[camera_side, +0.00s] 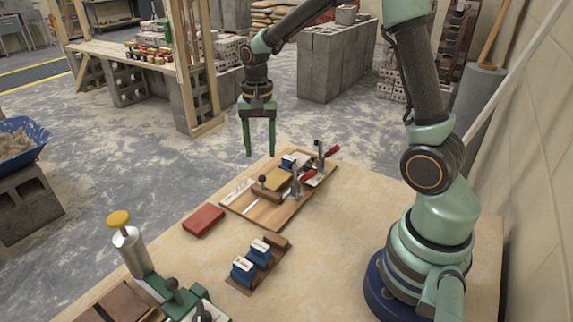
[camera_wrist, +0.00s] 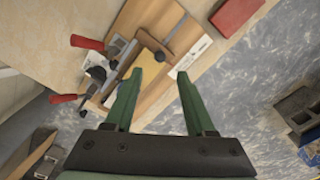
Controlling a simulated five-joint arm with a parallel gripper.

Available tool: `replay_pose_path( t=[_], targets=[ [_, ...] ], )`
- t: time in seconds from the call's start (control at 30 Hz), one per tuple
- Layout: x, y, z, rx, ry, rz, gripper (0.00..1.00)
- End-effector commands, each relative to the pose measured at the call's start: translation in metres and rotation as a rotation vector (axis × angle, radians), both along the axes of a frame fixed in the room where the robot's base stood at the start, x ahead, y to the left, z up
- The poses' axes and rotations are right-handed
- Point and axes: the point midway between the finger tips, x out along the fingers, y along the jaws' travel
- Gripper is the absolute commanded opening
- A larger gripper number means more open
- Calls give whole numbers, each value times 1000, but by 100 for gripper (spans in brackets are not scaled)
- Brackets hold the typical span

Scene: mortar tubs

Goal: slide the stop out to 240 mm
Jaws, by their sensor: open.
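A wooden jig board (camera_side: 262,216) lies on the bench. A brown wooden stop (camera_side: 266,193) with a dark ball knob (camera_side: 262,179) sits across it and also shows in the wrist view (camera_wrist: 151,43). A yellow block (camera_side: 278,179) lies beside the stop. A pale scale strip (camera_side: 236,193) runs along the board's edge and shows in the wrist view (camera_wrist: 192,56); its marks are too small to read. My gripper (camera_side: 260,151) is open and empty, fingers pointing down, above and apart from the board. In the wrist view its fingertips (camera_wrist: 160,77) frame the board's edge.
Toggle clamps with red handles (camera_side: 331,152) stand at the board's far end. A red block (camera_side: 203,220) lies left of the board. A small holder with blue-and-white blocks (camera_side: 243,268) is in front. A green tool (camera_side: 160,287) stands front left. Bench right of the board is clear.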

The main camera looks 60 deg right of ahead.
Motion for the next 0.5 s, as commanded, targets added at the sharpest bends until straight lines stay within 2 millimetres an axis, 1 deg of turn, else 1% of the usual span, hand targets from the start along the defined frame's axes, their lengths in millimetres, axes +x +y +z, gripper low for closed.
replay_pose_path(
  t=[0.03, 0.1, 0.3, 0.4, 0.5],
  targets=[
    [-1, 0, -11, 1, 7, 1, 55],
    [-2, 0, -25, 1, 7, 1, 55],
    [-1, 0, -62, 1, 6, 2, 55],
    [-1, 0, -76, 0, 5, 2, 55],
    [-1, 0, -86, 0, 4, 2, 55]
  ],
)
